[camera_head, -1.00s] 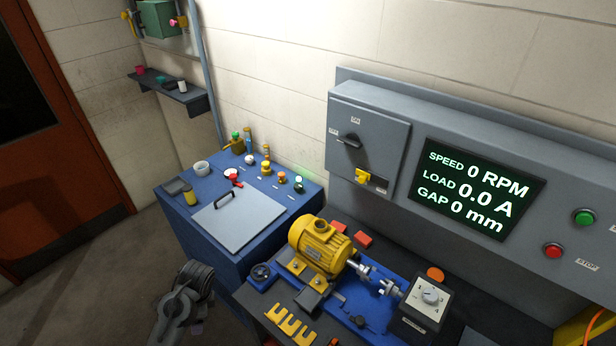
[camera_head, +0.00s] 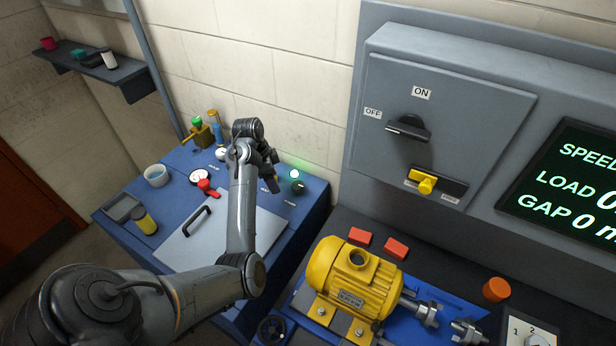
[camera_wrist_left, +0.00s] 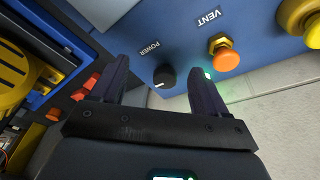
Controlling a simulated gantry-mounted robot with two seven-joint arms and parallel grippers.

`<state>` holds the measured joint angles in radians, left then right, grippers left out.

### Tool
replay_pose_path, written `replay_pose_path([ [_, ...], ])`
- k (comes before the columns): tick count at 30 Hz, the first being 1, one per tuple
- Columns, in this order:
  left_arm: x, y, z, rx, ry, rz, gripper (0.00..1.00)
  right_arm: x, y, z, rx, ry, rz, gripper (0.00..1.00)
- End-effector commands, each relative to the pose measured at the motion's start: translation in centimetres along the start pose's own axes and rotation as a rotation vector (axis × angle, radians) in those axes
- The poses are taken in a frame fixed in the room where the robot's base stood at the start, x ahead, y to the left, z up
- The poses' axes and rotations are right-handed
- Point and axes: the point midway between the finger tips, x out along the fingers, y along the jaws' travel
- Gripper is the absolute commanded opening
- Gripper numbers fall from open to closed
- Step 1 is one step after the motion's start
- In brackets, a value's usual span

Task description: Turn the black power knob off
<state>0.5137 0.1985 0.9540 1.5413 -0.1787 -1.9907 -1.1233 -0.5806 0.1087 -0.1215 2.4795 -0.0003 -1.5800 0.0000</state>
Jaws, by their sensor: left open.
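The black power knob (camera_wrist_left: 165,76) sits on the blue panel by the "POWER" label in the left wrist view. A pale mark shows on it, and a lit green lamp (camera_wrist_left: 208,74) is to its right. In the head view the knob (camera_head: 298,187) is at the right of the blue bench top, just below the glowing green lamp (camera_head: 294,174). My left gripper (camera_wrist_left: 158,72) is open, its fingers apart on either side of the knob in the wrist picture; contact cannot be told. In the head view the gripper (camera_head: 270,168) is over the bench, just left of the knob. My right gripper is not in view.
A red-handled valve (camera_head: 206,186) and a cup (camera_head: 156,176) stand on the bench. A grey switch box (camera_head: 440,110) is on the wall at right, above a yellow motor (camera_head: 352,284).

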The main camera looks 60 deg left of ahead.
Motion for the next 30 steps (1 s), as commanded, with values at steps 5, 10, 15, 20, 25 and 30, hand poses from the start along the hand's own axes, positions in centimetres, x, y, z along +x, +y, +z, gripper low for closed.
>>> replay_pose_path([
  [5,-0.8,-1.4,-2.2,-0.015,0.1,-0.029,0.75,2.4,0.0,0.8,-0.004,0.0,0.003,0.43],
  [10,-1.8,-2.0,-4.0,-0.008,0.151,-0.048,0.75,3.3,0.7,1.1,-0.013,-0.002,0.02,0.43],
  [15,-1.2,-2.1,-4.7,-0.006,0.165,-0.052,0.75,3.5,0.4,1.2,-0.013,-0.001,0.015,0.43],
  [20,1.0,-2.2,-5.0,-0.006,0.163,-0.05,0.75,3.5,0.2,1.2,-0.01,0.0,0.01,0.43],
  [25,3.8,-2.3,-5.5,-0.006,0.163,-0.05,0.75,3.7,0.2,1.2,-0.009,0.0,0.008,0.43],
  [30,6.2,-2.4,-5.8,-0.005,0.162,-0.05,0.75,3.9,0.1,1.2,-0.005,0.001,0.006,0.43],
])
